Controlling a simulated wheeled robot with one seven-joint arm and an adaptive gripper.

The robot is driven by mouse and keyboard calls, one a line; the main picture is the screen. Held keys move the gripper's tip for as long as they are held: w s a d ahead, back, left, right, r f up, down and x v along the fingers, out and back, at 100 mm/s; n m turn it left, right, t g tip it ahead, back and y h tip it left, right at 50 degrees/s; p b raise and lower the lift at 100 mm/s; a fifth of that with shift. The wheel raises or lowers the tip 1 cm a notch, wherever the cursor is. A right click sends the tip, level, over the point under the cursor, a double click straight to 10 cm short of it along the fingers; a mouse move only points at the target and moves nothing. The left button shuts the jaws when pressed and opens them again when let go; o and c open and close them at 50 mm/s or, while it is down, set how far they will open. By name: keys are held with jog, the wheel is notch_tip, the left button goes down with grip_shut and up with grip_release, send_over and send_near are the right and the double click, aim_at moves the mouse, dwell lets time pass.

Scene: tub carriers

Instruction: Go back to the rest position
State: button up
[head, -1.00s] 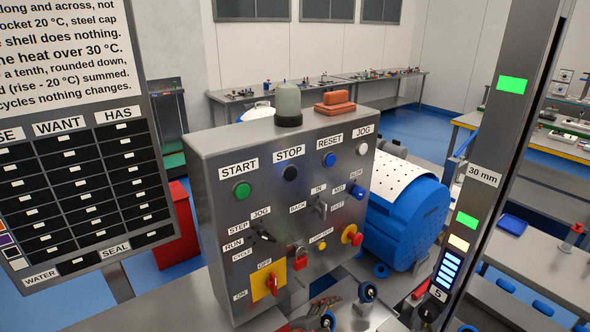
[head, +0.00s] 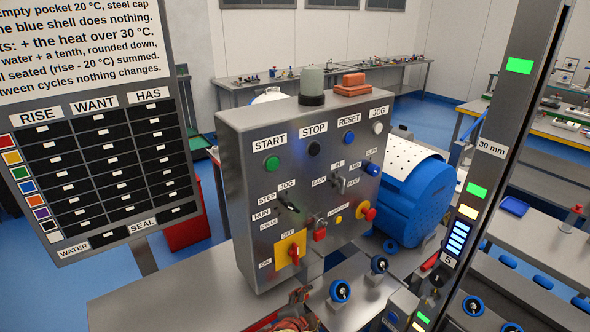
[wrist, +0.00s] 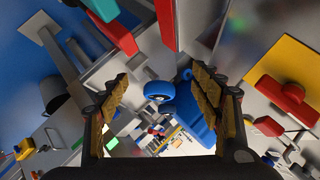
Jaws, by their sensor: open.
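My gripper (wrist: 165,100) shows in the wrist view with its two yellow-padded fingers wide apart. It is open and nothing sits between the pads. Behind the gap are a blue rounded body (wrist: 190,112) and a small blue wheel-like part (wrist: 159,90), both beyond the fingers. In the head view my gripper cannot be made out clearly; reddish and metal parts show at the bottom edge, cut off by the frame.
A grey control box (head: 240,190) with buttons and switches stands on a metal bench (head: 150,300). A board of black slots (head: 105,215) is at left. A blue drum (head: 412,205) lies behind the box. A steel post (head: 495,150) rises at right.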

jog(key=s+a+r+n+y, duration=0.2)
jog(key=a+n+y, duration=0.4)
jog(key=a, duration=0.5)
jog(key=s+a+r+n+g+y, duration=0.2)
jog(key=s+r+n+g+y, duration=0.15)
jog(key=s+r+n, duration=0.45)
jog(key=s+d+r+n+g+h, duration=0.35)
jog(key=s+d, duration=0.85)
jog(key=d, duration=0.5)
jog(key=s+d+r+m+t+h, duration=0.1)
jog(key=d+r+m+t+h, duration=0.1)
jog(key=d+r, duration=0.6)
jog(key=d, duration=0.3)
jog(key=shift+s+t, duration=0.15)
jog(key=shift+t, duration=0.25)
